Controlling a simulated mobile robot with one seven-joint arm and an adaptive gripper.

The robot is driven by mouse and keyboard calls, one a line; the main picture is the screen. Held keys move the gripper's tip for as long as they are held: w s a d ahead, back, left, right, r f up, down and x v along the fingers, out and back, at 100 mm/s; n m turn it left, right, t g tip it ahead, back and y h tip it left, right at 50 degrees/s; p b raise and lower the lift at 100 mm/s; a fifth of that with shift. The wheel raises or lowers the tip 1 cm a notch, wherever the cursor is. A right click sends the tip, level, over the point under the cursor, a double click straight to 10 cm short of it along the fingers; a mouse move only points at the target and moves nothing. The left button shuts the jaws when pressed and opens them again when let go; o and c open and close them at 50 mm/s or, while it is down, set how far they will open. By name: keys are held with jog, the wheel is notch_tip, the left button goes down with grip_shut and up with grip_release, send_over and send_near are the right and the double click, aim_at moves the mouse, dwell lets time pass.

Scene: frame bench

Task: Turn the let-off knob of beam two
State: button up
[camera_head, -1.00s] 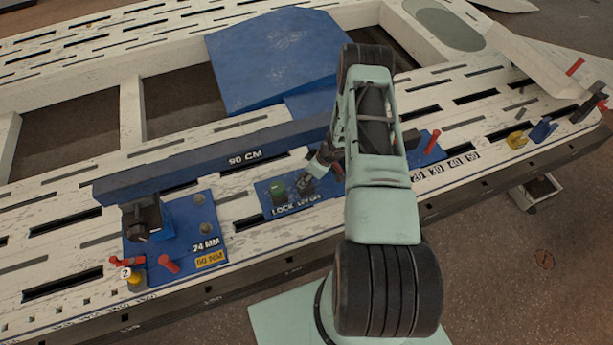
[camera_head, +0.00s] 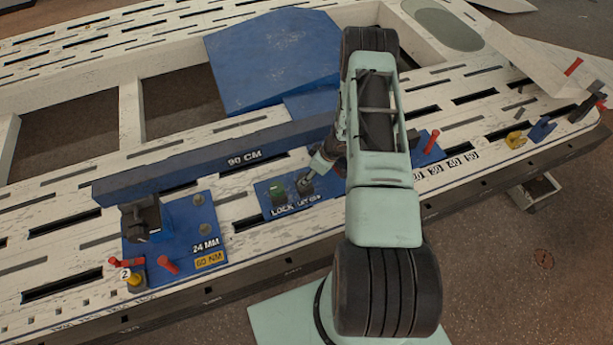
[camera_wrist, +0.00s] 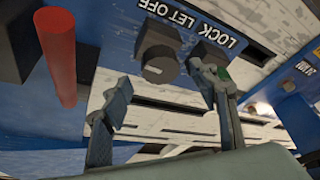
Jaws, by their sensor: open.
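In the head view my gripper (camera_head: 316,172) is small and partly hidden by my arm.
A red peg (camera_wrist: 58,60) stands left of the knob in the wrist view. The slotted white bench (camera_head: 60,230) surrounds the plates.

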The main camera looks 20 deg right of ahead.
jog(key=v, duration=0.8)
jog(key=shift+r, duration=0.35)
jog(key=shift+d, duration=0.15)
dwell(1.2)
